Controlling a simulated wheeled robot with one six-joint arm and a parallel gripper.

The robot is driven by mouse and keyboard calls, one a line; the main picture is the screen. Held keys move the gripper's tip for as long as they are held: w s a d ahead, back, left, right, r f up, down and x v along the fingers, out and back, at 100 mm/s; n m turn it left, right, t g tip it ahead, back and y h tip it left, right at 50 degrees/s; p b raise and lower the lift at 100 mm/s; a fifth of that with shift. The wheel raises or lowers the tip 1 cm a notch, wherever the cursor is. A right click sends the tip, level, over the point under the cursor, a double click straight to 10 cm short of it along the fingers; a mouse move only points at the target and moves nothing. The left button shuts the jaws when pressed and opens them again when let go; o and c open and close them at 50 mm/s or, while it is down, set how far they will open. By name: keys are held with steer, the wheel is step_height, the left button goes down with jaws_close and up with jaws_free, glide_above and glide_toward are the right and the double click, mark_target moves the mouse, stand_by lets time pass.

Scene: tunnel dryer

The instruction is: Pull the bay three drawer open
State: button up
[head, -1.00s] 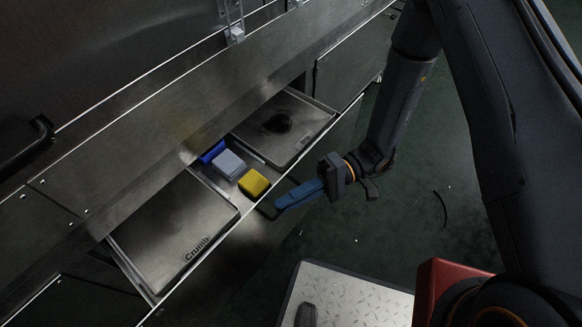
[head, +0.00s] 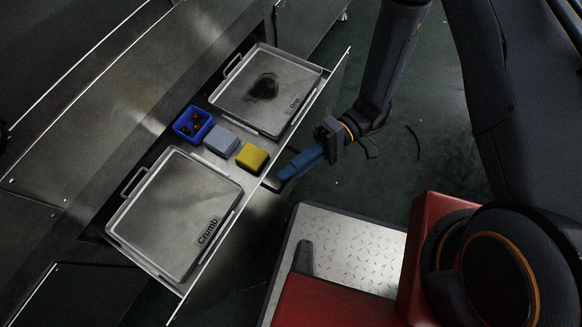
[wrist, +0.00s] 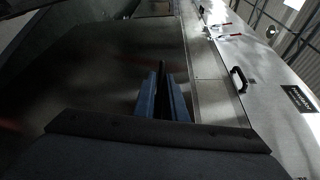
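The drawer (head: 222,232) stands well out from the steel cabinet, with its trays and their rear handles in sight. My gripper (head: 278,182) is at the middle of the drawer front, its blue fingers around the dark drawer handle (head: 268,186). In the wrist view, the two blue fingers (wrist: 161,98) close on a dark bar between them. The far end of the handle is mostly hidden by the fingers. No bay number is readable on the drawer.
Inside the drawer are a tray marked Crumb (head: 175,215), a tray with a dark stain (head: 240,95), a blue bin (head: 183,132) holding small dark pieces, a grey block (head: 221,141) and a yellow block (head: 251,158).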

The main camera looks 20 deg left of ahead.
steer(key=shift+o, duration=1.3)
steer(key=v, duration=0.8)
